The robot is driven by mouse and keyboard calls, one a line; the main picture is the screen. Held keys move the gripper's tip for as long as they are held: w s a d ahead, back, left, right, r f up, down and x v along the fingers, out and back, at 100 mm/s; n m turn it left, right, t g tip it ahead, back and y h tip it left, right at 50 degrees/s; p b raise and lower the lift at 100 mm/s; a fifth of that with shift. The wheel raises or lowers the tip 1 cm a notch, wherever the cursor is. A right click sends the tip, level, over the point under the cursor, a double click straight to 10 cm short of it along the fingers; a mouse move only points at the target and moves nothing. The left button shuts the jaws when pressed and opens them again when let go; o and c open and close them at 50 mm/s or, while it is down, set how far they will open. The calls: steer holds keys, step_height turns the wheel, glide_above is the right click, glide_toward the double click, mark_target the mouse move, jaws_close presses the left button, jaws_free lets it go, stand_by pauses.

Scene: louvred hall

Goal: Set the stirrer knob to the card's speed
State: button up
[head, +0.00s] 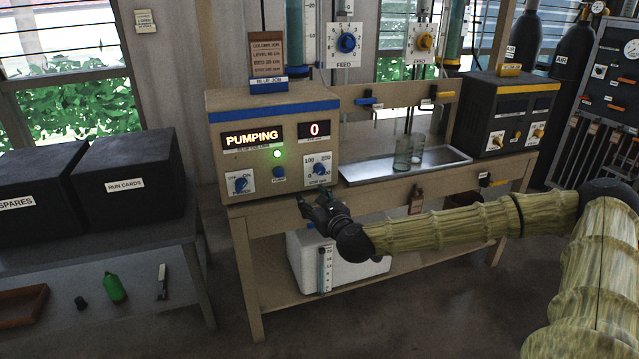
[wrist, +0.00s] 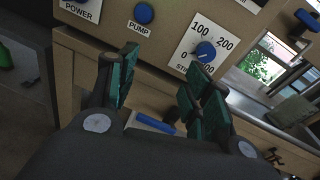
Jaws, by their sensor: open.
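The blue stirrer knob (head: 320,169) sits at the lower right of the beige console (head: 262,105), on a white dial marked 0, 100, 200 and a partly hidden number. In the wrist view the knob (wrist: 205,50) is beyond my right finger; its pointer seems turned toward the low left side. The job card (head: 268,54) stands on top of the console; its last line is a stir speed, too small to read surely. The display over the dial (head: 314,131) reads 0. My gripper (head: 312,198) is open and empty, below and in front of the dial, apart from it.
The blue PUMP button (wrist: 139,29) is left of the dial, with the POWER knob (head: 240,184) further left. The lit sign (head: 252,138) reads PUMPING. A metal tray (head: 375,174) with glassware is at the right. A white container (head: 345,265) stands on the lower shelf.

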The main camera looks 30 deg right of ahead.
mark_target(321, 172)
steer(key=d+r+m+h+b, duration=0.1)
steer(key=d+r+m+h, duration=0.15)
steer(key=d, duration=0.35)
steer(key=shift+m+t, duration=0.25)
steer(key=shift+t, duration=0.05)
steer(key=shift+p+x, duration=0.55)
steer(key=shift+x, duration=3.6)
steer(key=shift+w+d+f+b, duration=0.2)
steer(key=shift+w+f+b, duration=0.05)
steer(key=shift+w+b, duration=0.35)
jaws_close()
